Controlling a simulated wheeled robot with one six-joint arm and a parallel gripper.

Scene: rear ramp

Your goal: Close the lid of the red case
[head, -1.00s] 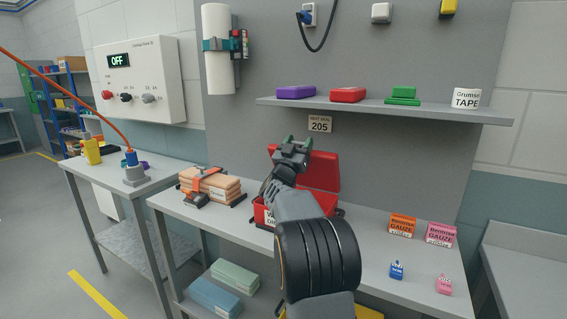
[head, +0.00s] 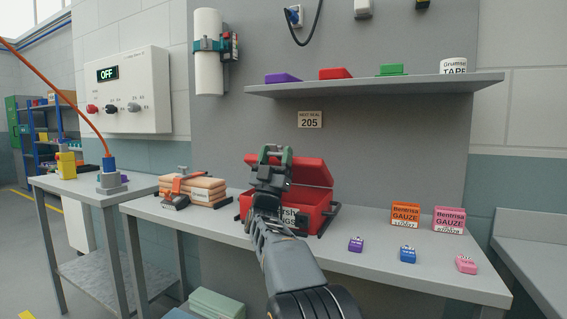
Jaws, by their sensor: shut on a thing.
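The red case (head: 316,215) stands on the workbench, with a partly hidden label on its front. Its red lid (head: 312,172) is raised, tilted above the case body, leaving the case open. My gripper (head: 276,152) is at the lid's upper left part, shut on the lid. My gripper and arm hide part of the lid and the left and front of the case, so the exact contact is not clear.
Orange and pink gauze boxes (head: 405,214) and several small blocks (head: 408,254) stand to the right on the bench (head: 380,280). A strapped tan stack (head: 198,190) sits to the left. A shelf (head: 400,84) with boxes and tape hangs above.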

